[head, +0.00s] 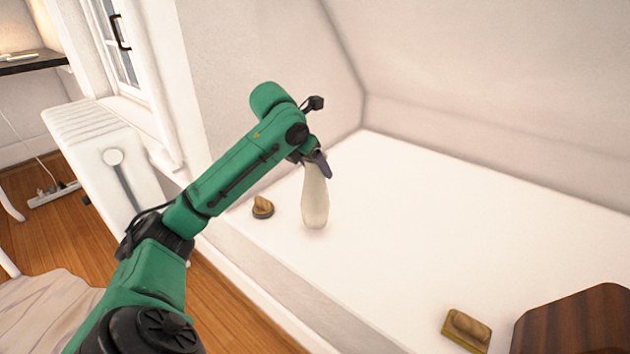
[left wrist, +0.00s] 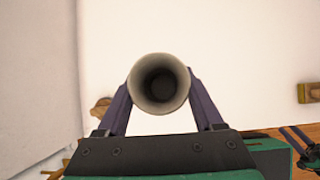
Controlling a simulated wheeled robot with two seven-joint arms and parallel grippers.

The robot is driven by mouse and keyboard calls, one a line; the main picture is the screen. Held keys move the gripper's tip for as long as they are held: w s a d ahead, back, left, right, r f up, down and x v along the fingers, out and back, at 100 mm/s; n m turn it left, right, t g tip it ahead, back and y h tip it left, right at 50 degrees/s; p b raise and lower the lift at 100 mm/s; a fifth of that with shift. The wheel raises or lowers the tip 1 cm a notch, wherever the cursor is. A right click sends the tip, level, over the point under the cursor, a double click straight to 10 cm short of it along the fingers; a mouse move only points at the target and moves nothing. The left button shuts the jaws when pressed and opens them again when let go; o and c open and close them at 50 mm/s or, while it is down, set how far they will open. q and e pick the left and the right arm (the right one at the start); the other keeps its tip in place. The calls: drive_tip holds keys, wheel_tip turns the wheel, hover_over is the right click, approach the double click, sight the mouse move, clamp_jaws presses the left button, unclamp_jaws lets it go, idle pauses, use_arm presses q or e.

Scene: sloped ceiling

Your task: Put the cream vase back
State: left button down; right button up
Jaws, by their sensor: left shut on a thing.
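The cream vase (head: 315,203) stands upright on, or just above, the white ledge (head: 400,230); I cannot tell whether its base touches. My left gripper (head: 316,160) comes from above and is shut on the vase near its top. In the left wrist view the vase's round open mouth (left wrist: 159,84) sits between the two purple fingers, seen from straight above.
A small brown object on a dark base (head: 262,207) stands left of the vase. Another brown object on a yellowish base (head: 466,330) lies near the front edge, beside a dark wooden piece (head: 575,325). A white radiator (head: 105,150) is at left. The ledge right of the vase is clear.

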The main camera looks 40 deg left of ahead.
sight(315, 192)
use_arm(q)
wheel_tip(315, 192, down, 2)
drive_tip(key=shift+f+b, duration=0.2)
drive_tip(key=shift+b, duration=0.1)
drive_tip(key=shift+r, duration=0.15)
use_arm(e)
drive_tip(key=shift+w+f, duration=0.1)
drive_tip(key=shift+f, duration=0.55)
use_arm(q)
drive_tip(key=shift+c, duration=0.2)
unclamp_jaws()
